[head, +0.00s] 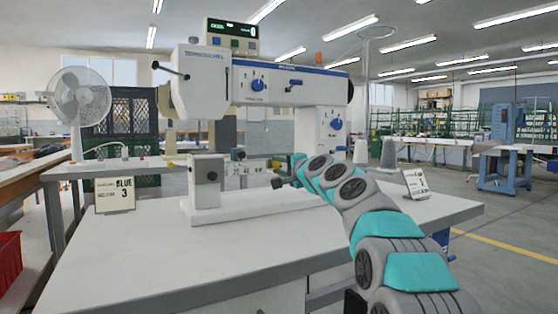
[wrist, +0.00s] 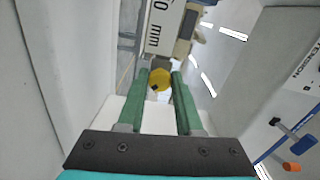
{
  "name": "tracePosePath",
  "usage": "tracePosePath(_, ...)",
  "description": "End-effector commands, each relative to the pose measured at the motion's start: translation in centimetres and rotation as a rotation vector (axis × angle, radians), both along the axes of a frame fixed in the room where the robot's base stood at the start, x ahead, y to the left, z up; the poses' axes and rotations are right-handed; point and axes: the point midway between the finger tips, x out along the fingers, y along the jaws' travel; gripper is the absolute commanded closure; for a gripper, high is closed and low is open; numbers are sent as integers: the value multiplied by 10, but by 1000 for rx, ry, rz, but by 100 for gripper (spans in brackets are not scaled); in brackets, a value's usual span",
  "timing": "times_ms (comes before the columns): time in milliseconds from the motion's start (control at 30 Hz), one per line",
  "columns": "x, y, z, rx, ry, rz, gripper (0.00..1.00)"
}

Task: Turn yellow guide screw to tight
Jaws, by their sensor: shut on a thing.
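The yellow guide screw (wrist: 160,79) shows in the wrist view as a round yellow head with a small dark mark, between the tips of two green fingers. My gripper (wrist: 160,86) is shut on it. A white scale plate (wrist: 161,26) with black "0 mm" lettering lies just beyond the screw. The screw's tightness cannot be read.
The white table (head: 150,245) is mostly clear in front. A white fan (head: 78,105) stands behind left. A red bin (head: 8,262) is at the left edge.

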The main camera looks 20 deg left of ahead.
Motion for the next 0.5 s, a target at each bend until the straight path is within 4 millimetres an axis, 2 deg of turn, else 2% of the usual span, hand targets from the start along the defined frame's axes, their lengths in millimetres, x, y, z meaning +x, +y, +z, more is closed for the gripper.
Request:
tracePosePath(33,0,0,4,29,36,1,100)
tracePosePath(500,0,1,3,312,372,1,100)
